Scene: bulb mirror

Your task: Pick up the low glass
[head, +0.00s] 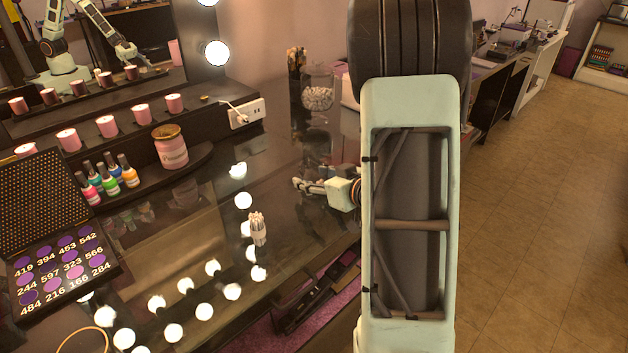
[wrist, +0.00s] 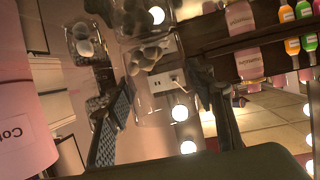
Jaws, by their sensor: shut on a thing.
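My gripper (head: 300,185) is above the dark glossy table, its fingers reaching left. In the wrist view its two fingers (wrist: 165,125) stand either side of a low clear glass (wrist: 150,108) and are shut on it. White balls show at the glass's upper part in that view; I cannot tell whether they are inside it or seen through it. In the head view the held glass is too faint to make out. A clear jar of white balls (head: 318,97) stands farther back on the table.
A glass of pale sticks (head: 258,230) stands left of my gripper. A pink jar (head: 170,147), nail polish bottles (head: 107,178) and candles stand farther left. A palette (head: 62,265) lies at the near left. The table is reflective.

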